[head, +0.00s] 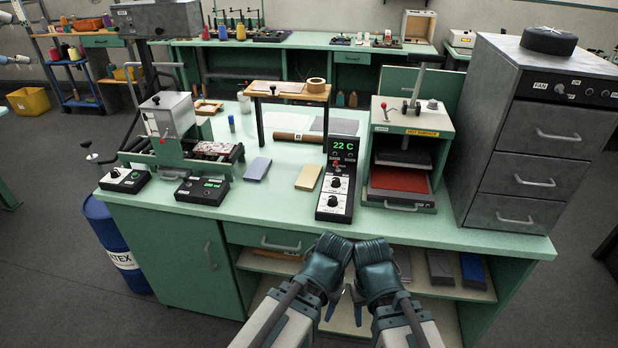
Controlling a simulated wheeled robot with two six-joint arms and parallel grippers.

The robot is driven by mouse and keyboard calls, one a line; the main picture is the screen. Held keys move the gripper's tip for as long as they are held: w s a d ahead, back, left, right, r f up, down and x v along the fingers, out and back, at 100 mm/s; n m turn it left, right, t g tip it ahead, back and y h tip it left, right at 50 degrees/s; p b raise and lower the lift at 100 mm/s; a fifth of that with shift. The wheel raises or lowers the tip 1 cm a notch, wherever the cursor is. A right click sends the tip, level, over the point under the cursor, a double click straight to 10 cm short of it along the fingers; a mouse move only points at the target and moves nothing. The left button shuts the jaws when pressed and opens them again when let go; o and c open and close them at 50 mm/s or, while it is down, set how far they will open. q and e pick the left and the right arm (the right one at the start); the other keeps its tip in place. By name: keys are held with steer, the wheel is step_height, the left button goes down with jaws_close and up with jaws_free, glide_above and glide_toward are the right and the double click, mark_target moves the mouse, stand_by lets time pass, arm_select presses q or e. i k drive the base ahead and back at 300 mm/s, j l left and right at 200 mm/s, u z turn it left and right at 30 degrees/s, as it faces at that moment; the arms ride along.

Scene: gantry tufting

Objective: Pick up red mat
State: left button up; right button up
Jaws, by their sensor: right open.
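The red mat (402,179) lies flat in the lower tray of the green press box (413,130), which stands on the right part of the bench. The box is marked "HOT SURFACE" and its front is open. My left gripper (331,304) and my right gripper (357,306) are close together in front of the bench's front edge, below the bench top and apart from the mat. The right gripper is open and empty. The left gripper's jaws are largely hidden behind its own wrist.
A control box (338,180) reading 22 C stands left of the press. A grey drawer cabinet (538,130) stands to its right. Blue (257,169) and yellow (308,177) blocks lie on the bench. A shelf below holds grey and blue slabs (472,270).

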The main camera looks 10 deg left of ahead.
mark_target(203, 148)
steer(key=i+j, duration=0.15)
steer(key=j, duration=0.2)
steer(key=i+j, duration=0.2)
steer(key=j, duration=0.15)
steer(key=i+j, duration=0.15)
steer(key=j, duration=0.2)
steer(key=i+j, duration=0.15)
steer(key=j, duration=0.2)
steer(key=i+j, duration=0.2)
steer(key=j, duration=0.15)
steer(key=k+u, duration=0.05)
